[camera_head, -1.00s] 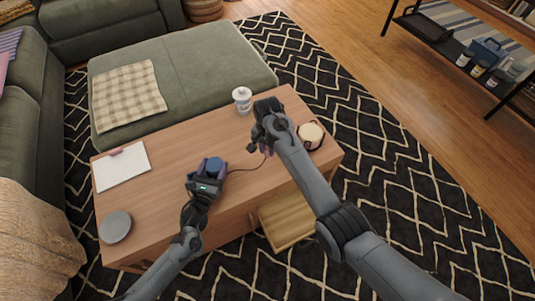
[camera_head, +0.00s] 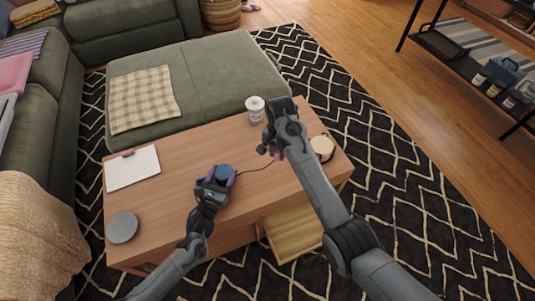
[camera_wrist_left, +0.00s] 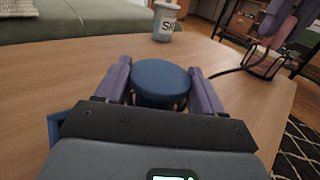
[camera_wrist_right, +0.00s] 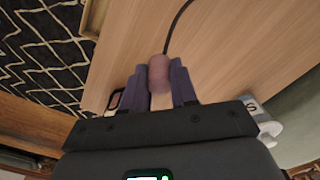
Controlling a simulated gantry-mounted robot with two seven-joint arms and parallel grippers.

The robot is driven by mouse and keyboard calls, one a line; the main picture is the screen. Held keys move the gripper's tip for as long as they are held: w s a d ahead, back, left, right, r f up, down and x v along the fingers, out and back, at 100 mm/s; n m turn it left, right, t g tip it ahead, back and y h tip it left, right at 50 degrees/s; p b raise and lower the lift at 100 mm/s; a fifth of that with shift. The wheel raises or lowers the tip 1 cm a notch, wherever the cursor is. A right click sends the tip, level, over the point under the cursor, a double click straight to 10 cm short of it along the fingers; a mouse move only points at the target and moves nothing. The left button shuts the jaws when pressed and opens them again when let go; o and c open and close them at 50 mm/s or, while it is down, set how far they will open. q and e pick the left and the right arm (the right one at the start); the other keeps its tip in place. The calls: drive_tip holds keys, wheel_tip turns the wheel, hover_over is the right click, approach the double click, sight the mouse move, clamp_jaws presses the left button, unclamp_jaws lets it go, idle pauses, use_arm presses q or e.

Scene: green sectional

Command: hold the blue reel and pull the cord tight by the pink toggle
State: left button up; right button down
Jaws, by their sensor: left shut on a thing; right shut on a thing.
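The blue reel (camera_wrist_left: 162,80) sits between the fingers of my left gripper (camera_wrist_left: 163,88), which is shut on it at the table top. The reel also shows in the head view (camera_head: 224,172). The pink toggle (camera_wrist_right: 159,73) is between the fingers of my right gripper (camera_wrist_right: 160,82), which is shut on it above the table. The dark cord (camera_wrist_right: 176,24) runs from the toggle, and in the head view it (camera_head: 257,169) goes from the reel to my right gripper with a slight curve. My right arm hides the toggle in the head view.
The wooden table (camera_head: 180,145) holds a white clipboard (camera_head: 132,168), a grey disc (camera_head: 122,228), a white lettered cup (camera_head: 255,109) and a cream-topped round item (camera_head: 322,148) close to my right gripper. A drawer (camera_head: 293,234) stands open at the front.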

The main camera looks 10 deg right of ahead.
sight(278, 160)
drive_tip(key=shift+f, duration=0.1)
idle(0.6)
drive_tip(key=shift+f, duration=2.3)
drive_tip(key=shift+d, duration=0.15)
drive_tip(key=shift+d, duration=1.1)
drive_tip(key=shift+d, duration=0.15)
drive_tip(key=shift+d, duration=0.75)
drive_tip(key=shift+d, duration=0.35)
drive_tip(key=shift+a, duration=0.2)
